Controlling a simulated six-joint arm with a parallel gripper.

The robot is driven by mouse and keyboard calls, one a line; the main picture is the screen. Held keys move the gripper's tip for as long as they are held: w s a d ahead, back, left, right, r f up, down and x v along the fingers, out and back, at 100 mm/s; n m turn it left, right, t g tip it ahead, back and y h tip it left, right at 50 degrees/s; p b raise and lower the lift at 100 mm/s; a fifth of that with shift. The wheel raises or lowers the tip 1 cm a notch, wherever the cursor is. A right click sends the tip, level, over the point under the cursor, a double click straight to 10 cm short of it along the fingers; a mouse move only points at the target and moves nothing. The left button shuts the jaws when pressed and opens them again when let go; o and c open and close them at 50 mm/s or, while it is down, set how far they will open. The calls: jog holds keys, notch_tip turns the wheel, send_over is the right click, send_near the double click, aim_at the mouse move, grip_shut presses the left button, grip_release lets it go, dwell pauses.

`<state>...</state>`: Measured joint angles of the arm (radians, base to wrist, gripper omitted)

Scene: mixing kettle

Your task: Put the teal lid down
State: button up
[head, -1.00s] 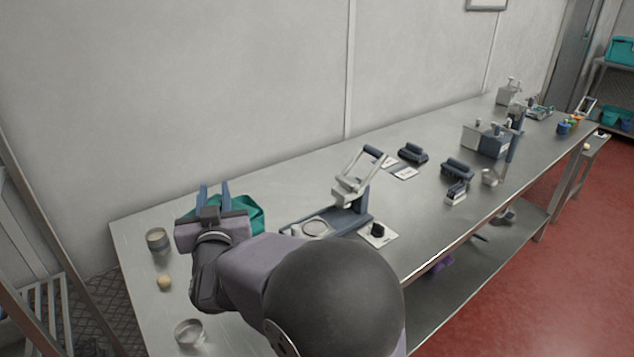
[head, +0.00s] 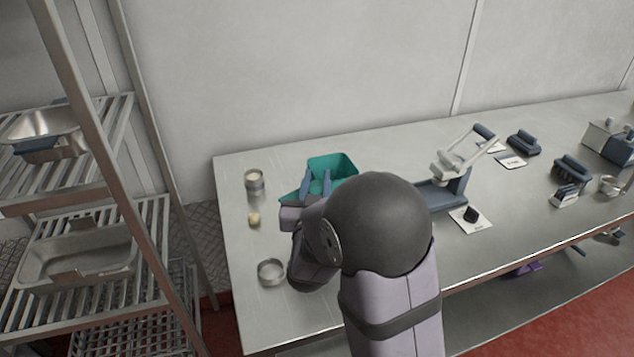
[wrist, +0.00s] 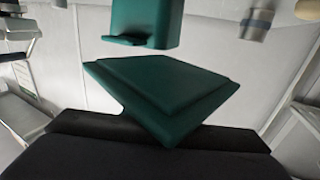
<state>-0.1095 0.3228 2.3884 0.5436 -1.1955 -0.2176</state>
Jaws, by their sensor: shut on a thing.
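The teal lid (wrist: 165,95) fills the middle of the wrist view as a flat, stepped plate, turned cornerwise. My gripper (head: 315,183) is shut on it. In the head view only slivers of the lid (head: 288,197) show beside and between the blue fingers; the rest is hidden by my gripper. An open teal tub (head: 338,164) stands on the steel table just beyond and right of the fingers. The tub also shows at the top of the wrist view (wrist: 147,22), apart from the lid there. I cannot tell how high the lid is above the table.
Left of my gripper are a grey jar (head: 255,182), a small tan knob-like piece (head: 254,219) and a shallow metal dish (head: 271,271). A lever press (head: 447,185) stands to the right. The table (head: 235,290) has bare metal at its left end. A wire rack (head: 85,200) stands further left.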

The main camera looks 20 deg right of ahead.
jog(key=shift+f, duration=0.25)
jog(key=o, duration=1)
jog(key=shift+f, duration=0.1)
jog(key=shift+o, duration=0.2)
jog(key=shift+s, duration=0.1)
jog(key=shift+b+v, duration=0.8)
jog(key=shift+v, duration=1.9)
jog(key=shift+a, duration=0.1)
